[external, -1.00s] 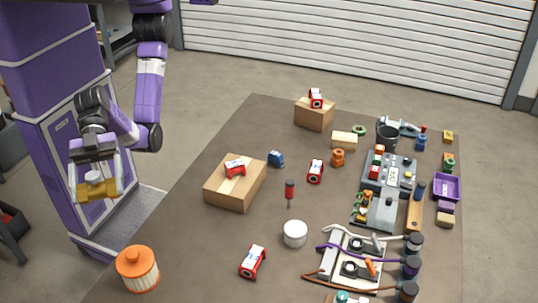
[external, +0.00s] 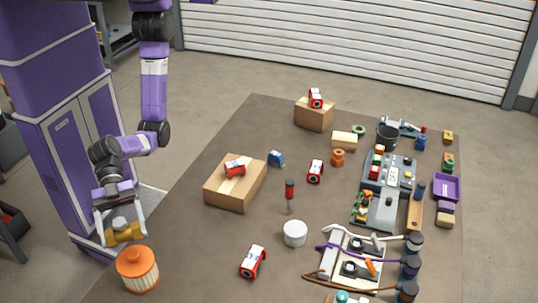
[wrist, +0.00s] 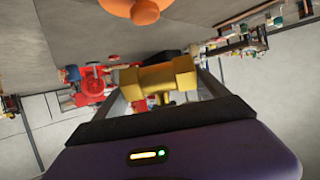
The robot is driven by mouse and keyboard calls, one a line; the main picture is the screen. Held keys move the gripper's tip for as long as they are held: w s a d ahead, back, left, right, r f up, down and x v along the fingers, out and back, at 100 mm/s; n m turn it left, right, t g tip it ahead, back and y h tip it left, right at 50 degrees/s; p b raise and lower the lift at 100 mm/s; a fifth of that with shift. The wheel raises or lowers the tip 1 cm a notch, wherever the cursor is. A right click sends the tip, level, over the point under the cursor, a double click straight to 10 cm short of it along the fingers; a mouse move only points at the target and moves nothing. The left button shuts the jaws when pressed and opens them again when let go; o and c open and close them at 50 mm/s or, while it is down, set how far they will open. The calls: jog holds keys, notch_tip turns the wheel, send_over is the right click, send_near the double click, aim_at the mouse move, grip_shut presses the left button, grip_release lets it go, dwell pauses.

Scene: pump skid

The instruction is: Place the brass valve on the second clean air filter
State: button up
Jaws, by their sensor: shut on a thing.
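My gripper (external: 122,232) is shut on the brass valve (external: 125,236), a yellow-gold fitting. It holds the valve in the air, just above and to the left of an orange-capped filter in the external view. In the wrist view the valve (wrist: 158,76) sits between the fingers. The air filter (external: 138,270) has pale pleated sides and an orange top with a knob, and stands upright at the mat's front left. An orange part, seemingly its top (wrist: 125,8), shows at the upper edge of the wrist view. I see only one such filter.
The brown mat (external: 190,240) holds a cardboard box (external: 235,185) with a red-and-white item on it, a white round container (external: 295,234), a red-handled screwdriver (external: 290,190) and a red-and-white item (external: 253,261). Pump equipment (external: 385,190) crowds the right. The mat beside the filter is clear.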

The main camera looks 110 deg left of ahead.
aim_at(132, 253)
jog(key=shift+f, duration=2.7)
jog(key=shift+f, duration=0.2)
jog(key=o, duration=1.7)
jog(key=shift+r, duration=0.15)
jog(key=b+v, duration=0.1)
jog(key=v, duration=1.1)
